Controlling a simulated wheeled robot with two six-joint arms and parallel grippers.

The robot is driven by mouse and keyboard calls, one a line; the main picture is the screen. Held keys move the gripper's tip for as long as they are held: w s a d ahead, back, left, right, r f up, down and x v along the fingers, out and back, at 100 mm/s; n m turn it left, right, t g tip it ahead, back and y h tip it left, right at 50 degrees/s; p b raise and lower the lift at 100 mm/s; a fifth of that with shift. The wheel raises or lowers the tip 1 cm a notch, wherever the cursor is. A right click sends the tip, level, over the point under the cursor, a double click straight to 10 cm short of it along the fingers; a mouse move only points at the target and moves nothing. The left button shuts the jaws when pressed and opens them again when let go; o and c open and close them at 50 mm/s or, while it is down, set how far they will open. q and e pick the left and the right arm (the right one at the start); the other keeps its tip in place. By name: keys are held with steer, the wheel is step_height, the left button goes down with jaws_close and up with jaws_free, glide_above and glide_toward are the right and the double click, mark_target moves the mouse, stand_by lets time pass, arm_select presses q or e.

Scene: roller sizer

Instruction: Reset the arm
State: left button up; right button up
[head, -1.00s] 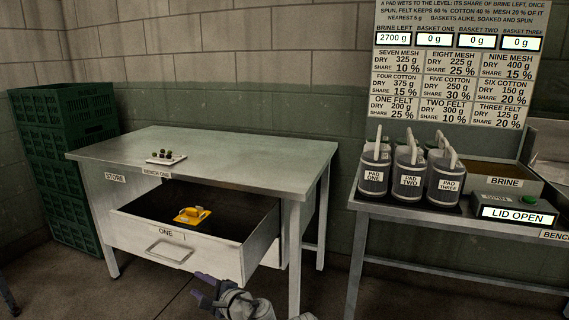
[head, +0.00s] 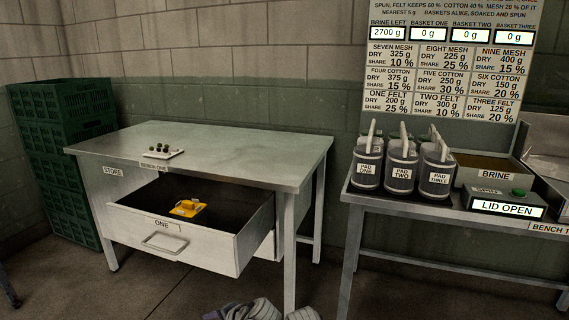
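Part of one of my arms, grey with a small purple-grey piece at its left end, shows at the bottom edge below the drawer; it seems to be my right arm. Its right gripper (head: 212,314) is almost wholly cut off, so its fingers cannot be read. No grip on anything shows. My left gripper is not in view. The drawer (head: 160,243) marked ONE stands pulled out of bench one (head: 225,153). A yellow object (head: 188,208) lies inside the drawer.
A small white tray (head: 172,154) with several dark pieces is on bench one. Green crates (head: 62,150) stand at the left. Bench two holds three pad jugs (head: 402,165), the brine basin (head: 490,173) and a box (head: 507,208) reading LID OPEN. Floor left of the drawer is clear.

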arm_select(q)
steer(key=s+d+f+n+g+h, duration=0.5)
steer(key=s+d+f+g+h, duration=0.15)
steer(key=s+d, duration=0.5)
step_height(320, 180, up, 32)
steer(key=p, duration=3.2)
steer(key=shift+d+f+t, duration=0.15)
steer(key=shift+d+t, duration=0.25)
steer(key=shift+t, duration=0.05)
